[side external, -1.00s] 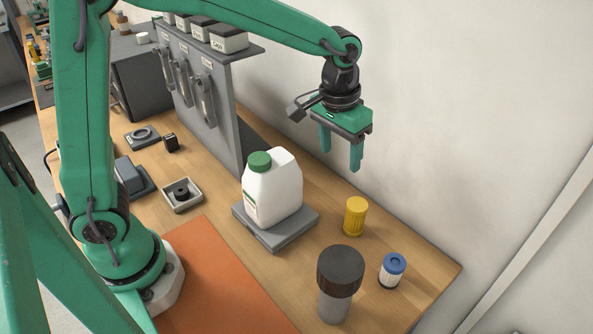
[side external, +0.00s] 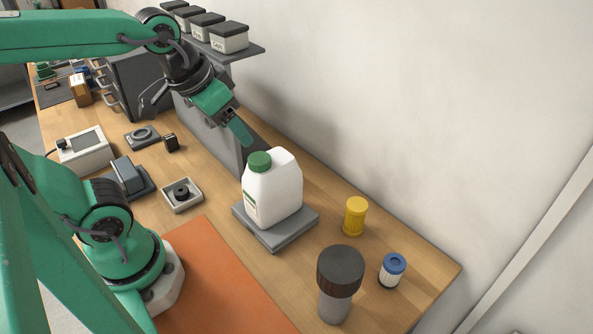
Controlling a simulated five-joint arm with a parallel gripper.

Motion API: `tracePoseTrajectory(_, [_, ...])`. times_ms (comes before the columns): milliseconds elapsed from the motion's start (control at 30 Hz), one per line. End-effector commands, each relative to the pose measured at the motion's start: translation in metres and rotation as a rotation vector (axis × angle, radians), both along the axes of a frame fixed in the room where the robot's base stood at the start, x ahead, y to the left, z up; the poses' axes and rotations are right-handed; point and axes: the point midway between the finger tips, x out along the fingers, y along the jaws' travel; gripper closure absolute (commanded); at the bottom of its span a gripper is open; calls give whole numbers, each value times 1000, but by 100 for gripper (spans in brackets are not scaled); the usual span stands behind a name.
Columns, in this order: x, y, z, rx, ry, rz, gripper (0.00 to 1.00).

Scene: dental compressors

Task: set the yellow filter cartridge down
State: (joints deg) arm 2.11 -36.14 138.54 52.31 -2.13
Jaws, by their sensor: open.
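The yellow filter cartridge (side external: 355,217) stands upright on the wooden table, near its back right edge by the wall. Nothing holds it. My gripper (side external: 242,135) is open and empty. It is up and to the left of the cartridge in the picture, above the white jug, well apart from the cartridge. One finger hides most of the other.
A white jug (side external: 275,188) with a green cap stands on a grey platform (side external: 268,238). A dark-capped grey cylinder (side external: 340,284) and a blue-topped white cartridge (side external: 392,270) stand near the yellow one. An orange mat (side external: 222,285) lies clear in front. A grey shelf (side external: 258,48) holds several lidded boxes.

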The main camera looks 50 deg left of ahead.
Motion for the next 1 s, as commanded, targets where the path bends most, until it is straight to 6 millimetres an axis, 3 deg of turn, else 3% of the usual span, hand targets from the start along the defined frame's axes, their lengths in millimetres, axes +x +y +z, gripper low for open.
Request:
tracePoseTrajectory(300, [-23,9,-6,16,-51,4,38])
tracePoseTrajectory(1000, [-23,9,-6,16,-51,3,38])
